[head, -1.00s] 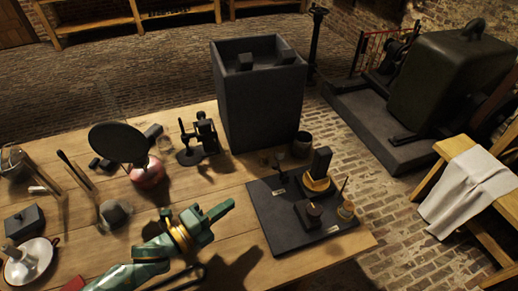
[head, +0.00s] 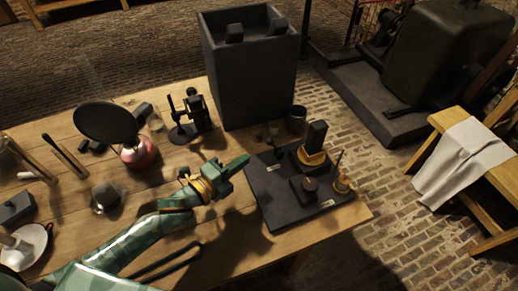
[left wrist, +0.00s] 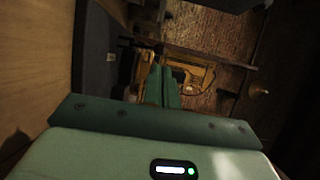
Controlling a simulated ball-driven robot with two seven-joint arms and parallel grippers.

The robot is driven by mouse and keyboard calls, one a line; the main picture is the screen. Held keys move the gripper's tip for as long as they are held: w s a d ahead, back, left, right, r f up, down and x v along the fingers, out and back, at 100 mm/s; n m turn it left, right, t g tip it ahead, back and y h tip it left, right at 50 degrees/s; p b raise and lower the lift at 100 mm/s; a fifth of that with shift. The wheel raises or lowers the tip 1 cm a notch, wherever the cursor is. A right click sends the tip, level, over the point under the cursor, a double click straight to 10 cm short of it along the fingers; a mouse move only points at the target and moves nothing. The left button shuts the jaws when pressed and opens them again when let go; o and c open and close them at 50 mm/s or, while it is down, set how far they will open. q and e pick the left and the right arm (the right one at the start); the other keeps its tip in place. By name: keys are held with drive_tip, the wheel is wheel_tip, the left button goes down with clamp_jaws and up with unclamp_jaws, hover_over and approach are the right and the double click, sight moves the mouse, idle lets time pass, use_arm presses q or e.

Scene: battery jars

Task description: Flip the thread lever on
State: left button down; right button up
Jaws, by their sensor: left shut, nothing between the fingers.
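A dark flat board (head: 262,190) lies at the right end of the wooden table and carries several small fittings. On it are a black upright block with a brass ring (head: 312,153), a low dark knob on a square base (head: 308,187), a brass post with a thin upright rod (head: 341,180) and a small lever-like part near the back left edge (head: 268,150). I cannot tell which one is the thread lever. My green left gripper (head: 243,162) is shut and empty, by the board's left back edge. Its closed fingers (left wrist: 162,86) show in the left wrist view beside the board (left wrist: 92,50). My right gripper is not in view.
A tall dark box (head: 250,75) stands behind the board, with a small dark cup (head: 297,118) beside it. A black stand (head: 190,115) and a red-based round disc device (head: 138,155) are on the left. A cloth-covered bench (head: 465,165) stands off to the right.

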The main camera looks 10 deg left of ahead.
sight(267, 143)
use_arm(q)
drive_tip(key=b+x, duration=0.1)
drive_tip(key=x, duration=0.6)
drive_tip(key=shift+s, duration=0.1)
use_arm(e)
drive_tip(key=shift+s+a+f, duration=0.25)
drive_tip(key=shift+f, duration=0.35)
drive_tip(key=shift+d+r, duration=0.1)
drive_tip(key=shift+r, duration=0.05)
